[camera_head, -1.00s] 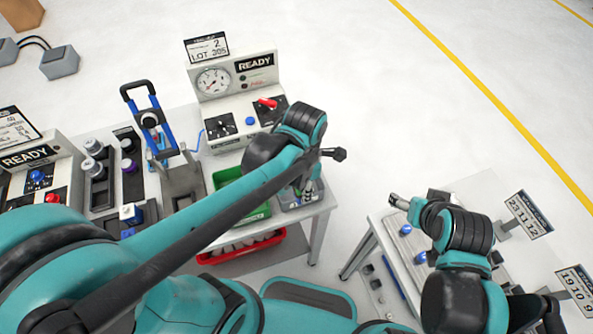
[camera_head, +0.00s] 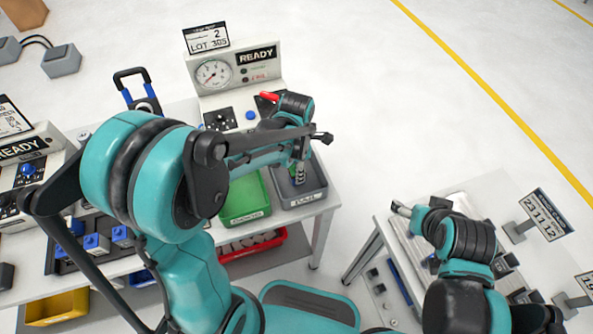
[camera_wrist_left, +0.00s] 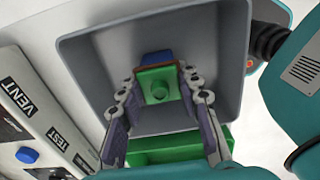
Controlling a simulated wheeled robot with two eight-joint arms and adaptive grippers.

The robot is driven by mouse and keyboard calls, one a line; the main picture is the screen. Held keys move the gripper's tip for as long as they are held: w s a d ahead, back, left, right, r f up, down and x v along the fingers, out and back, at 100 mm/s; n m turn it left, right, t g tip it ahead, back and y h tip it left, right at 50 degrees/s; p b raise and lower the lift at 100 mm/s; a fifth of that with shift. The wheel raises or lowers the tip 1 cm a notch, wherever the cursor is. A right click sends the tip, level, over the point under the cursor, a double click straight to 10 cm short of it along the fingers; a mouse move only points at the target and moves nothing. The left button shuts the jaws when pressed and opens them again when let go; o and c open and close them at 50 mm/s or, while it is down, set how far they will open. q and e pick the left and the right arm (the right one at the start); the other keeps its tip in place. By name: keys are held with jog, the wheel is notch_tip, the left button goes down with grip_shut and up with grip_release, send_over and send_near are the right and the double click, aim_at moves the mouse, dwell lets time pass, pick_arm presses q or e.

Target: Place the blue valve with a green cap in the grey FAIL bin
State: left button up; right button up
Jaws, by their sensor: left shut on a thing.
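In the left wrist view, my left gripper (camera_wrist_left: 160,80) is shut on the valve, with its green cap (camera_wrist_left: 159,90) facing the camera and a blue part (camera_wrist_left: 156,58) showing beyond it. The valve is held over the grey bin (camera_wrist_left: 218,85), inside the outline of its rim. In the head view my left gripper (camera_head: 298,176) points down into the grey bin (camera_head: 312,190) at the table's right end; the valve is mostly hidden there. I cannot tell whether it touches the bin floor. My right gripper (camera_head: 400,208) is over the right table, its jaws too small to judge.
A green bin (camera_head: 243,205) stands directly left of the grey bin. Behind is a test station (camera_head: 240,80) with gauge and READY sign. A red bin (camera_head: 252,246) and a yellow bin (camera_head: 58,306) sit lower down. Blue parts (camera_head: 95,243) stand at left.

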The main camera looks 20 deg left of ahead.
pick_arm(q)
jog(key=shift+r, duration=0.1)
jog(key=o, duration=1.2)
